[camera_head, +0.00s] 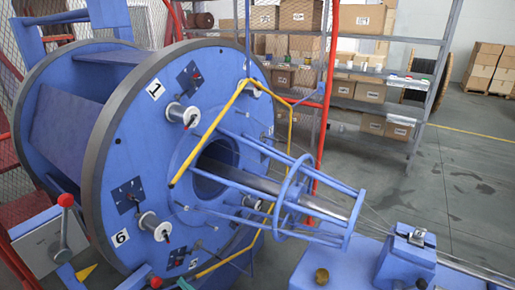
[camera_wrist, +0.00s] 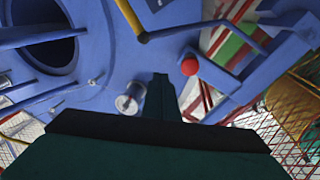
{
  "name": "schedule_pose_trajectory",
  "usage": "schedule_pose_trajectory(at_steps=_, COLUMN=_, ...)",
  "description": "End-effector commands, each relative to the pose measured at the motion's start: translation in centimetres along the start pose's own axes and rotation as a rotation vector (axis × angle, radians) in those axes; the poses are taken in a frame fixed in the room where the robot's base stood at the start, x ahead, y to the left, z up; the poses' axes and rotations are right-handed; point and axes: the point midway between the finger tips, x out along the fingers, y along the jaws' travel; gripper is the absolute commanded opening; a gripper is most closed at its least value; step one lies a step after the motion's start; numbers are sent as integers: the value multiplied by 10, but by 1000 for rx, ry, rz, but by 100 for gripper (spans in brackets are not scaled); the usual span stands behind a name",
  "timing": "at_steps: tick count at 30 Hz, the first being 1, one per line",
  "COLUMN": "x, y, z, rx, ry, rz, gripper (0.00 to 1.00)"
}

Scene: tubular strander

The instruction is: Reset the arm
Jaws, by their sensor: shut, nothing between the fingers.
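My gripper (camera_wrist: 160,92) points up from the lower middle of the wrist view. Its fingers are together and hold nothing. Behind the fingertips is the blue face of the strander drum, with a small metal bobbin (camera_wrist: 130,98) just left of them. A red ball knob (camera_wrist: 190,67) is up and right of the fingertips. The gap between the fingers and these parts cannot be judged.
A yellow bent bar (camera_head: 210,130) crosses the drum's front. A blue cage (camera_head: 320,205) sticks out towards a blue bench (camera_head: 345,268). A red post (camera_head: 327,90) and mesh fence stand behind. Shelves with boxes (camera_head: 365,90) stand at the back.

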Motion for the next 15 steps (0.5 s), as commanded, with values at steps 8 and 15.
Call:
schedule_pose_trajectory(at_steps=8, x=-79, y=-45, z=55, rx=161, ry=-252, rz=112, gripper=0)
schedule_pose_trajectory(at_steps=15, x=-175, y=-77, z=79, rx=289, ry=-464, rz=296, gripper=0)
